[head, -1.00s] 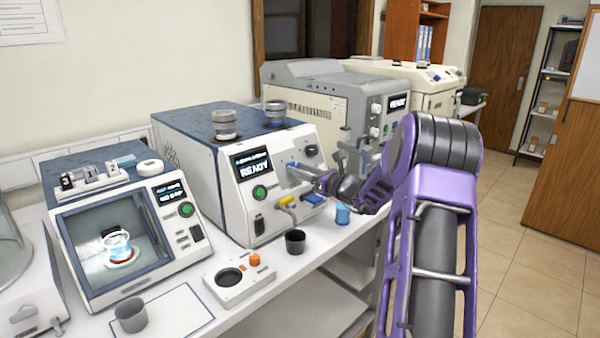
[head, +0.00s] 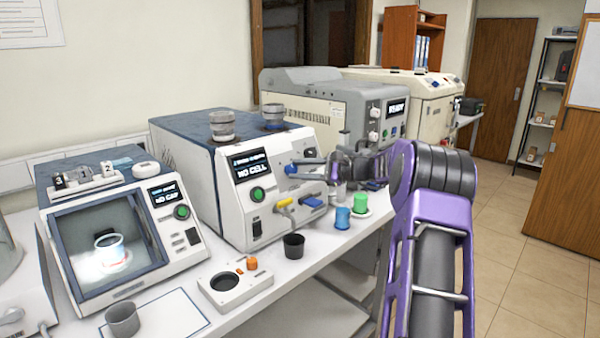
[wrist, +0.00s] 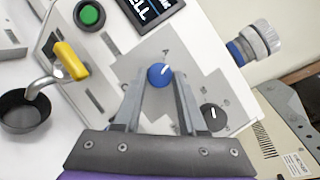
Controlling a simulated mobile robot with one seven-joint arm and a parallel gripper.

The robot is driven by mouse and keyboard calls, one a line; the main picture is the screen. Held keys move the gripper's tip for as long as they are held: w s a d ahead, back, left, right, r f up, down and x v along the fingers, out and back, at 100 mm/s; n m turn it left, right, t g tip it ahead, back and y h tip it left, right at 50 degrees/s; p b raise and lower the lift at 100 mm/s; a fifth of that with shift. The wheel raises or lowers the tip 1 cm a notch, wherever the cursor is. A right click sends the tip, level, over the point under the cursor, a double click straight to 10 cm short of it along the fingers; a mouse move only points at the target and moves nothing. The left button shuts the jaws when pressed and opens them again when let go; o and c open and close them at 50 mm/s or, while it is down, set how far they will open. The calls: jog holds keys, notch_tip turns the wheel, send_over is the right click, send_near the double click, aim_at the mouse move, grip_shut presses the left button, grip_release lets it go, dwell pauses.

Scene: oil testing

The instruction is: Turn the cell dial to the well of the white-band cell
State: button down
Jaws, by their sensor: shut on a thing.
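The cell dial (wrist: 159,75) is a blue round knob with a white pointer mark on the tester's grey front plate. In the wrist view my gripper (wrist: 159,82) has its two fingers around the dial, shut on it. The pointer aims up and right, with a small letter above the dial. In the head view the dial (head: 290,170) shows at the gripper's tip, partly covered. Two metal cells stand in the top of the tester: a left one (head: 222,125) and a right one (head: 273,114) with a blue band.
The tester screen (head: 249,166) reads "NO CELL". A dark knob (wrist: 213,117) lies close to the right finger.

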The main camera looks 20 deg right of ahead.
jog(key=shift+w+r+n+g+p, duration=0.1)
jog(key=shift+n+g+p, duration=0.3)
jog(key=shift+n, duration=0.85)
jog(key=shift+r+n+g+p, duration=0.1)
jog(key=shift+n+g, duration=0.5)
jog(key=shift+n, duration=0.65)
jog(key=shift+c, duration=2.4)
grip_release()
jog(key=v, duration=1.7)
jog(key=shift+d+p, duration=0.15)
jog(key=shift+p, duration=0.25)
jog(key=shift+r, duration=0.15)
